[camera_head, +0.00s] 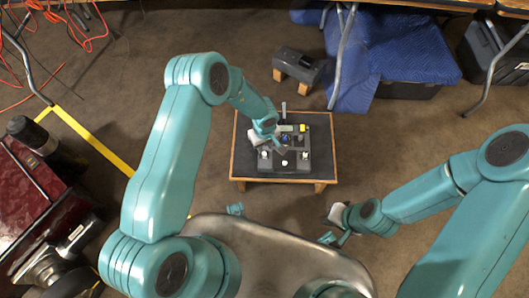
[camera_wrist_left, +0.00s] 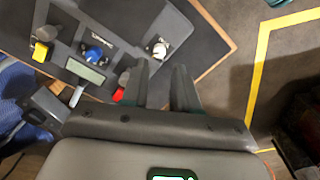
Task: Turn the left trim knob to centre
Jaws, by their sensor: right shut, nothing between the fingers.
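A dark grey control box (camera_head: 284,168) sits on the low table. A white-capped knob (camera_head: 264,154) stands on the box's left side; it also shows in the left wrist view (camera_wrist_left: 158,47). I take it as the left trim knob, but I see no readable label. My left gripper (camera_head: 281,148) is over the box, and in the left wrist view its two fingers (camera_wrist_left: 164,76) are apart with nothing between them. They are near the knob, not around it. The knob's pointing direction is too small to tell. My right gripper (camera_head: 335,216) is shut and empty, off the table's right front.
The box also bears a blue knob (camera_wrist_left: 93,53), a yellow knob (camera_wrist_left: 40,52), a red button (camera_wrist_left: 118,95), a small display (camera_wrist_left: 86,71) and more white knobs (camera_head: 304,154). The wood-edged table (camera_head: 240,130) has bare room at its left.

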